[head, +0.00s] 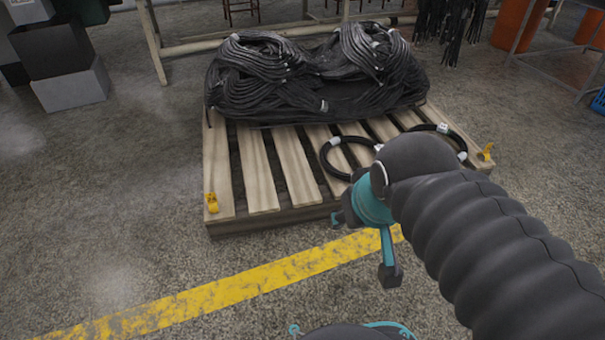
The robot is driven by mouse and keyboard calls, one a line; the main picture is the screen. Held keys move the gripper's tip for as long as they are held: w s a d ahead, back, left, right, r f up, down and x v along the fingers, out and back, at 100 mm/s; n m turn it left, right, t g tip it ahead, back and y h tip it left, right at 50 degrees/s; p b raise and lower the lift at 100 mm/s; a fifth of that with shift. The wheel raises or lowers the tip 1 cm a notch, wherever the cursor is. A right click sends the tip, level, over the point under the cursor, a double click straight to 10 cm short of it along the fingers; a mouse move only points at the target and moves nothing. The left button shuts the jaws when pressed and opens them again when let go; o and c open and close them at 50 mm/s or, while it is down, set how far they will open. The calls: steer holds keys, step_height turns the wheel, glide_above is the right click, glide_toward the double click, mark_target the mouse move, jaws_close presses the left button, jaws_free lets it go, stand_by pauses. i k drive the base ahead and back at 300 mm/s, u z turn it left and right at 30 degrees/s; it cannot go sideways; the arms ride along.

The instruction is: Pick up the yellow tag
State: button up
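Two small yellow tags show in the head view. One yellow tag (211,202) is at the front left corner of the wooden pallet. The other yellow tag (487,152) is at the pallet's right corner, beyond my arm. My gripper (364,246) is in front of the pallet's front edge, to the right of the left tag and apart from both tags. Its teal and dark fingers look spread, with nothing visible between them. My arm hides part of the pallet's right side.
The pallet (262,176) carries a heap of black hoses (300,85) and two black hose rings (326,160) (462,140). Grey boxes (70,85) stand at the back left, and an orange bin (518,25) at the back right. The floor left of the pallet is clear.

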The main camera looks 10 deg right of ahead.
mark_target(487, 156)
steer(key=u, duration=1.25)
steer(key=k, duration=0.95)
steer(key=z, duration=1.4)
